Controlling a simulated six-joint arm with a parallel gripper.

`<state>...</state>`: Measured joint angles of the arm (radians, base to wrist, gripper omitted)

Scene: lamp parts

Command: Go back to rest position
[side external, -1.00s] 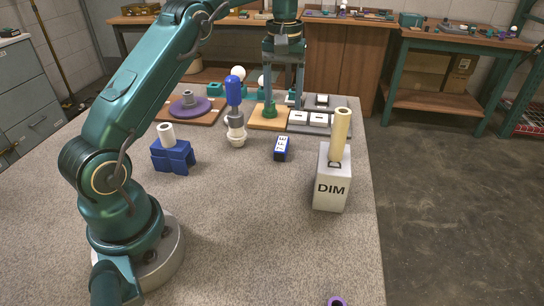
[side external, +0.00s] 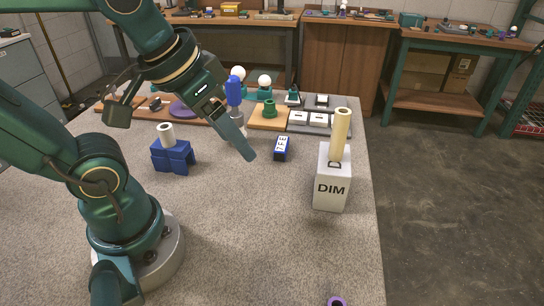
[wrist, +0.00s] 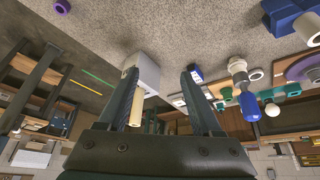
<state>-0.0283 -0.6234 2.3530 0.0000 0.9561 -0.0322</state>
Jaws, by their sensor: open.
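My gripper (side external: 246,154) hangs in the air over the table, tilted down and to the right in the side view. In the wrist view its two fingers (wrist: 160,72) stand apart with nothing between them. A green cylindrical part (side external: 269,108) stands on a wooden board (side external: 262,124) at the far side, clear of my gripper. A blue-topped part (side external: 234,92) stands behind the fingers in the side view, partly hidden by them.
A white DIM box (side external: 331,190) carries an upright cream tube (side external: 340,135). A blue block (side external: 172,157) holds a white cylinder (side external: 166,134). A small blue labelled box (side external: 281,148) lies mid-table. A purple ring (side external: 337,301) is at the near edge. The front middle is clear.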

